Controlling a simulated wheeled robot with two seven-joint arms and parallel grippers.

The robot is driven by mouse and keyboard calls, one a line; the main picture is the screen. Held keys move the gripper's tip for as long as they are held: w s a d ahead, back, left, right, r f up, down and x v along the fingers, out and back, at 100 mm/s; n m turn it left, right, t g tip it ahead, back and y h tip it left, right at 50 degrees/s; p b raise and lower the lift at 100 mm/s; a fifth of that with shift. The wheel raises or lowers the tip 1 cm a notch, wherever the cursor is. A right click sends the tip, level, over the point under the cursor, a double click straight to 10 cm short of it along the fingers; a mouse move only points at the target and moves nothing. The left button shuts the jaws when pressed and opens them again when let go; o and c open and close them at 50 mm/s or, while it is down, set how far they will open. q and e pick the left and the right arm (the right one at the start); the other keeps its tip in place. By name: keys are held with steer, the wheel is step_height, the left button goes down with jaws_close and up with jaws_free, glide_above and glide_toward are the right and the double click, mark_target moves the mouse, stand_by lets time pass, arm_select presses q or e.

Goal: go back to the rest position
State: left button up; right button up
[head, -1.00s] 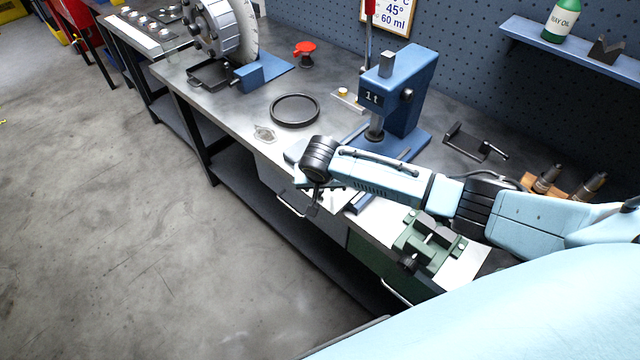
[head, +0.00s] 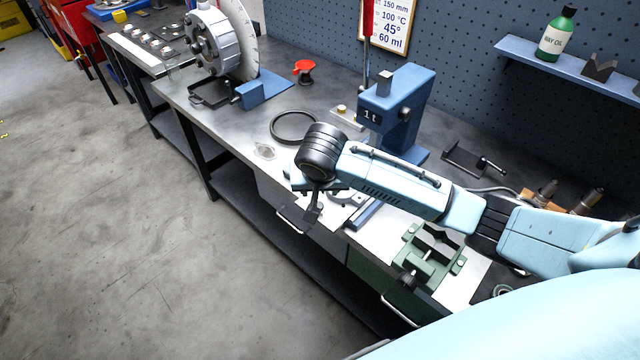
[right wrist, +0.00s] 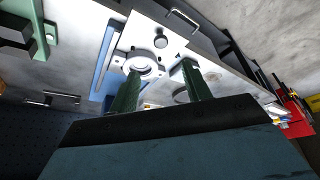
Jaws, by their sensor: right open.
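My right arm comes in from the right in the head view, over the front of the bench (head: 225,125). Its gripper (head: 312,212) hangs near the bench's front edge, partly hidden by my wrist. In the right wrist view the two dark green fingers (right wrist: 162,68) stand apart with nothing held between them. Beyond them lies a pale round part with a hole (right wrist: 143,66) on a white surface, apart from the fingers as far as I can tell. My left gripper is in neither view.
A blue press (head: 400,110) stands behind my right forearm. A green vise-like fixture (head: 432,255) sits below the forearm. A black ring (head: 293,127) lies left of the press, and a graduated wheel (head: 240,40) stands farther left. Open floor (head: 90,230) lies left of the bench.

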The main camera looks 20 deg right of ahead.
steer(key=shift+v, duration=0.85)
steer(key=s+a+f+n+y, duration=0.2)
steer(key=s+n, duration=0.1)
steer(key=s, duration=0.5)
steer(key=s+a+f+n+y, duration=0.1)
steer(key=s+a+f+n, duration=0.15)
steer(key=s, duration=0.55)
steer(key=s+d+h, duration=0.1)
steer(key=s+d, duration=0.5)
steer(key=s, duration=0.3)
step_height(320, 180, down, 30)
steer(key=s+n+g+b, duration=0.1)
steer(key=g+b, duration=0.1)
steer(key=b, duration=0.5)
steer(key=s+d+f+b, duration=0.1)
steer(key=s+f+b, duration=0.2)
steer(key=s+f, duration=0.5)
steer(key=s+d+f+g+b, duration=0.1)
steer(key=s+d+f+b, duration=0.1)
steer(key=s+f, duration=0.7)
step_height(320, 180, down, 6)
steer(key=shift+s+b, duration=0.15)
steer(key=shift+b, duration=0.3)
